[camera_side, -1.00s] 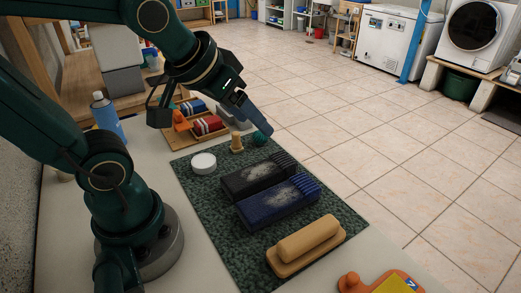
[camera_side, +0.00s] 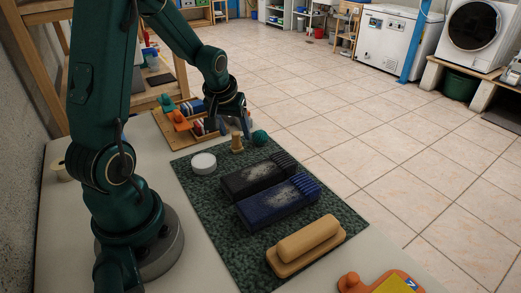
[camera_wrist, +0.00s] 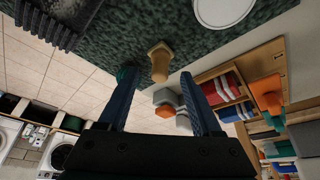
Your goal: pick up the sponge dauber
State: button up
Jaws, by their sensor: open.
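The sponge dauber (camera_side: 237,143) seems to be the small tan, peg-like piece standing at the far end of the dark green mat (camera_side: 203,190). In the wrist view the dauber (camera_wrist: 159,62) appears between the fingertips, slightly beyond them. My gripper (camera_side: 234,129) points down just above and behind it in the side view. In the wrist view my gripper (camera_wrist: 159,78) is open, with two blue fingers spread apart and nothing visibly held.
A teal ball (camera_side: 260,138) stands close to the right of the dauber. A white disc (camera_side: 204,163), a black block (camera_side: 250,183), a blue block (camera_side: 272,205) and a tan-handled piece (camera_side: 307,240) sit nearer. A wooden tray (camera_side: 172,133) with coloured items lies behind.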

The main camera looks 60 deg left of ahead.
jog(key=shift+x, duration=1.25)
grip_shut()
